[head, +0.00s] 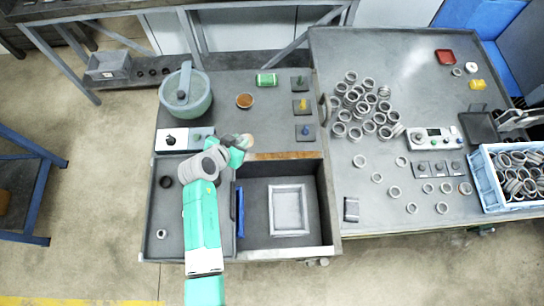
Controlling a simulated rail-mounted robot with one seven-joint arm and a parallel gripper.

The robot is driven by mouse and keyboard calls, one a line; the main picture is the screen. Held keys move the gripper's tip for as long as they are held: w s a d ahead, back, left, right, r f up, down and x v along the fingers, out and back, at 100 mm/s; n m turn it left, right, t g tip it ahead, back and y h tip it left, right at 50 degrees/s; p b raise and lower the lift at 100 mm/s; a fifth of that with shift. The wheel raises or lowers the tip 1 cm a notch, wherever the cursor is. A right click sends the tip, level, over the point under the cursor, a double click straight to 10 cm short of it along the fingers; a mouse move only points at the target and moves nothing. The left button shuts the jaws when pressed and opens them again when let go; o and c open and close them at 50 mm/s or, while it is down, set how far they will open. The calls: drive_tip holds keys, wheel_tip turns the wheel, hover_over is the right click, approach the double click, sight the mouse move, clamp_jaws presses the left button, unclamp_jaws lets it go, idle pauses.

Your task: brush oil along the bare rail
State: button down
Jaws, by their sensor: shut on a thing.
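My arm reaches up from the bottom of the head view, and my gripper (240,142) is at its far end, near the back left corner of an open drawer. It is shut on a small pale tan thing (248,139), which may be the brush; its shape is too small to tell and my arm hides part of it. A thin brown strip (287,156) runs along the drawer's back edge, just right of my gripper. I cannot tell whether it is the bare rail. A round dish of orange-brown stuff (245,101), perhaps oil, sits on the bench behind my gripper.
The open drawer (254,190) holds a pale square frame (289,209) and a blue bar (240,212). A grey-green pot (185,92) and a green box (266,79) stand behind. Many metal rings (364,105) cover the right table. A blue crate (490,182) is far right.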

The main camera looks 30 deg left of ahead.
drive_tip(key=shift+s+a+r, duration=0.25)
drive_tip(key=shift+a, duration=0.1)
drive_tip(key=shift+w+a+f+b, duration=0.1)
drive_tip(key=shift+a+f+b, duration=0.05)
drive_tip(key=shift+f+b, duration=0.4)
wheel_tip(320, 180, down, 4)
drive_tip(key=b, duration=0.2)
drive_tip(key=shift+b, duration=0.3)
